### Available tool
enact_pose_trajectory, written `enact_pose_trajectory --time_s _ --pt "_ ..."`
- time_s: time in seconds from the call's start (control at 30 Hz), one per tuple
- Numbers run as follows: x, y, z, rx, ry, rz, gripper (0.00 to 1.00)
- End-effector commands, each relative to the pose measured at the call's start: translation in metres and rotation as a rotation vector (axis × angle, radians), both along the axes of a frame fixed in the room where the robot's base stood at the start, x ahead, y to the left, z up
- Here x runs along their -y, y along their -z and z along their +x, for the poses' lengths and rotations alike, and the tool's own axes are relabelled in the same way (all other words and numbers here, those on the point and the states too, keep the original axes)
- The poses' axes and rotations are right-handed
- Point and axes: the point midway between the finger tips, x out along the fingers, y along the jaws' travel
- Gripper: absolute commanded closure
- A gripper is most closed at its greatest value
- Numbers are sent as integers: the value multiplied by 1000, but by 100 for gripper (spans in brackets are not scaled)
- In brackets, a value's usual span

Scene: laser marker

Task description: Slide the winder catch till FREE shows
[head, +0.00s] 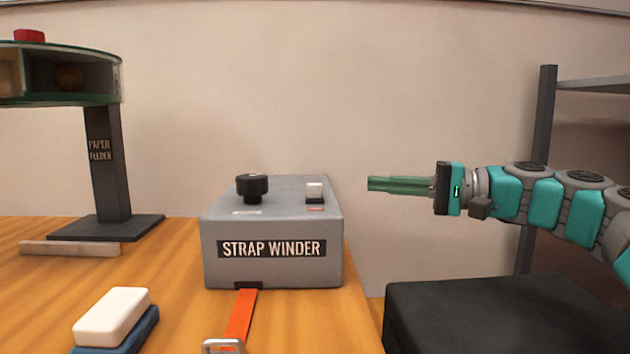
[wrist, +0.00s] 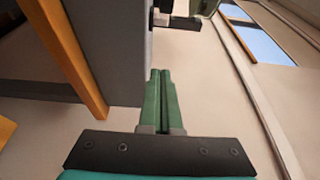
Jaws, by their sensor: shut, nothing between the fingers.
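The strap winder (head: 272,250) is a grey box on the wooden table in the head view. Its top carries a small white catch (head: 314,190) on a dark base, with a small red mark in front of it, too small to read. My gripper (head: 369,184) is to the right of the box, level and pointing left, its green fingers together and empty. A gap separates the fingertips from the catch. In the wrist view, the fingers (wrist: 160,72) are shut beside the winder's grey side (wrist: 115,45), touching nothing that I can make out.
A black knob (head: 252,185) stands left of the catch. An orange strap (head: 241,315) leaves the winder's front. The paper feeder (head: 105,170) is at the left, and a white and blue block (head: 113,316) lies in front. A black surface (head: 480,310) is below my arm.

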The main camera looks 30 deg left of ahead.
Motion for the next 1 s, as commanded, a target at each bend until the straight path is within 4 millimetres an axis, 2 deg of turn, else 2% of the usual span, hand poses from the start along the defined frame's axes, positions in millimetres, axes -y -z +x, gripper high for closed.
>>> enact_pose_trajectory --time_s 0.3,0.47,0.57,0.97,1.0 --pt "0 0 0 0 0 0 100" --pt "-9 0 -1 -1 0 -1 100" --pt "-24 1 -4 -2 -2 -1 100" --pt "-101 0 -18 -1 -3 -2 100" --pt "-97 -1 -21 -1 0 1 100"
